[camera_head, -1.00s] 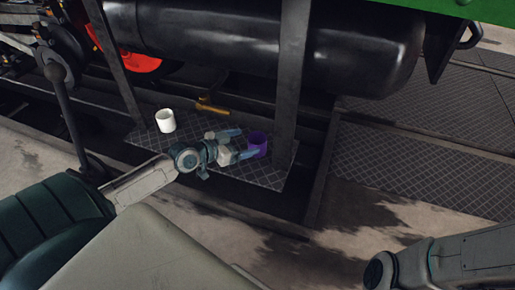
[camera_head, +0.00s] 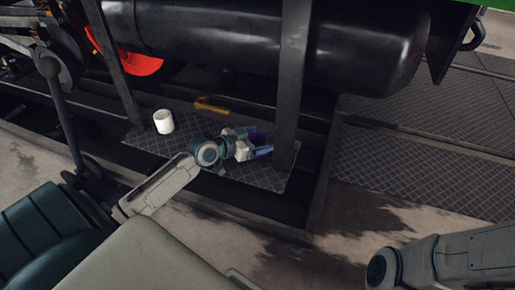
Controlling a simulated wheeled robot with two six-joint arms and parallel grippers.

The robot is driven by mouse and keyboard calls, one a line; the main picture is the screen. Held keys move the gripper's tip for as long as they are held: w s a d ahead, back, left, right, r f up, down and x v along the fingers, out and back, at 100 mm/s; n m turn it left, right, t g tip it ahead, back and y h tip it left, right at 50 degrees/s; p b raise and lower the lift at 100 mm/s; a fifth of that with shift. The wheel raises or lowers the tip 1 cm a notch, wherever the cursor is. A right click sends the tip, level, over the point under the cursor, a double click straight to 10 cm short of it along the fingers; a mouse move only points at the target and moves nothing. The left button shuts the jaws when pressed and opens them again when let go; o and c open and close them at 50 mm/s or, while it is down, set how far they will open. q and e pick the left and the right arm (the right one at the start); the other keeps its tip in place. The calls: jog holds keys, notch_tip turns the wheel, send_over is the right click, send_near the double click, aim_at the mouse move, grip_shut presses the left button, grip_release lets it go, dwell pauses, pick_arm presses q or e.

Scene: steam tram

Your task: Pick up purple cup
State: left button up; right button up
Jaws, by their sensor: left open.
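The purple cup (camera_head: 258,138) stands on the dark diamond-plate step (camera_head: 200,165), near the step's right end. My left gripper (camera_head: 257,143) is at the cup, with its open fingers on either side of it. The gripper hides much of the cup, and I cannot tell whether the fingers touch it. My right arm shows at the lower right, but its gripper is not visible.
A white cup (camera_head: 164,121) stands on the step to the left. A yellow-handled tool (camera_head: 211,105) lies behind. A dark upright post (camera_head: 291,90) rises close to the right of the purple cup. A black tank (camera_head: 260,45) overhangs the back.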

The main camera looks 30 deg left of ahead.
pick_arm(q)
jog(key=c, duration=1.1)
